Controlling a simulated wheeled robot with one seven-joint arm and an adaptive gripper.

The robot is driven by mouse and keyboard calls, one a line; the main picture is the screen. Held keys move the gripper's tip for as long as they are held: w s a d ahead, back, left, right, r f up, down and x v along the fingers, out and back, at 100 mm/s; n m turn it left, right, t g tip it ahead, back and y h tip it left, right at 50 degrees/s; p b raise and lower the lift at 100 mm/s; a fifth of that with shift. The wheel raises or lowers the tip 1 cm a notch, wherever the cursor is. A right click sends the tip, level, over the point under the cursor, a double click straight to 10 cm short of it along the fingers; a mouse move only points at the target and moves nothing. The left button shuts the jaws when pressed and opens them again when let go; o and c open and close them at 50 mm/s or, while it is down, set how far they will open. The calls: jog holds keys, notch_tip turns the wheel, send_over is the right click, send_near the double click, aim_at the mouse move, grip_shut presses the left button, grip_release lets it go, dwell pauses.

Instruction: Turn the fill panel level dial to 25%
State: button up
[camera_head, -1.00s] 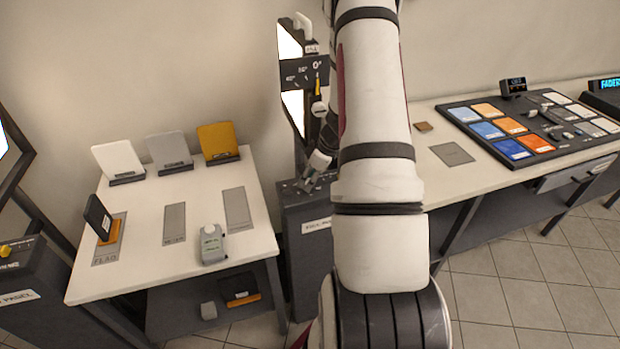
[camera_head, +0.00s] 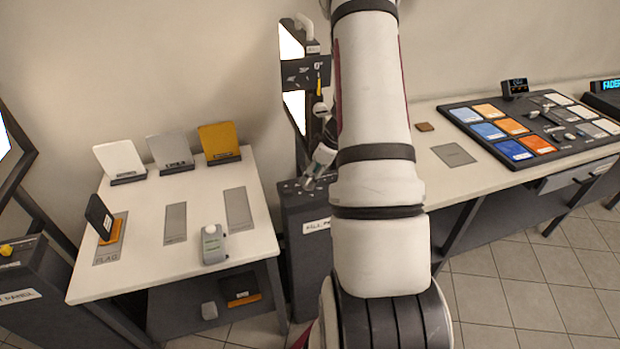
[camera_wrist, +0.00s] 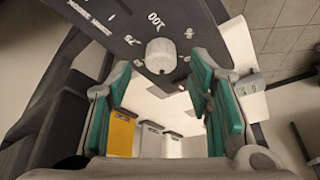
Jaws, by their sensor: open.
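The fill panel (camera_head: 300,212) is a dark stand with a white label, between the left table and the right bench. Its dial (camera_wrist: 161,55) is a white round knob on the dark panel face in the wrist view. Numbers are printed around it, 100 and 75 among them; the dial's pointer cannot be made out. My gripper (camera_wrist: 160,66) is open, with a teal-padded finger on either side of the dial in the picture and gaps showing on both sides. In the head view my gripper (camera_head: 313,178) is tilted down at the panel top, partly behind my arm.
The left table (camera_head: 140,265) holds upright white, grey and yellow cards, a black card and a grey handheld device (camera_head: 213,245). An upright light with an angle scale (camera_head: 305,72) rises behind the panel. A button console (camera_head: 530,125) sits on the right bench.

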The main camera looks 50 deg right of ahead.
jog(key=v, duration=0.9)
jog(key=shift+r, duration=0.3)
jog(key=shift+s, duration=0.25)
